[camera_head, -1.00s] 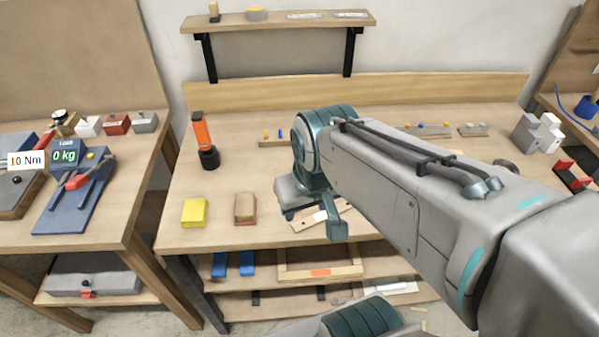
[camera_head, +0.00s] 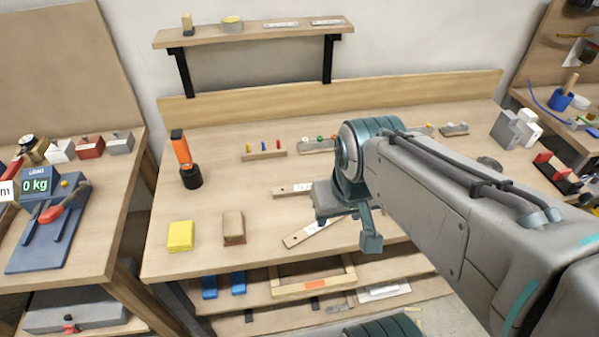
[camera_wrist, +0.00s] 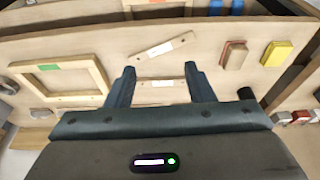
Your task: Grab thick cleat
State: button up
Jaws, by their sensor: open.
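Two pale wooden strips with white labels, which look like cleats, lie on the workbench. One strip lies level (camera_head: 293,190) and the other lies slanted nearer the front edge (camera_head: 308,233); my arm hides part of them. The wrist view shows the slanted strip (camera_wrist: 150,51) beyond my fingertips and the level strip (camera_wrist: 160,84) between my fingers. I cannot read the labels or tell which is the thick cleat. My gripper (camera_wrist: 159,69) is open and empty above the bench, with both fingers apart.
A yellow block (camera_head: 180,236) and a brown block (camera_head: 233,228) sit left of the strips. An orange-and-black tool (camera_head: 186,160) stands behind them. A peg strip (camera_head: 264,151) lies at the back. A wooden frame (camera_head: 312,277) lies on the lower shelf.

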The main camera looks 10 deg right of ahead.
aim_at(303, 189)
jog(key=z, duration=2.15)
jog(key=k, duration=0.85)
jog(key=u, duration=1.55)
jog(key=i, duration=0.5)
jog(key=z, duration=0.05)
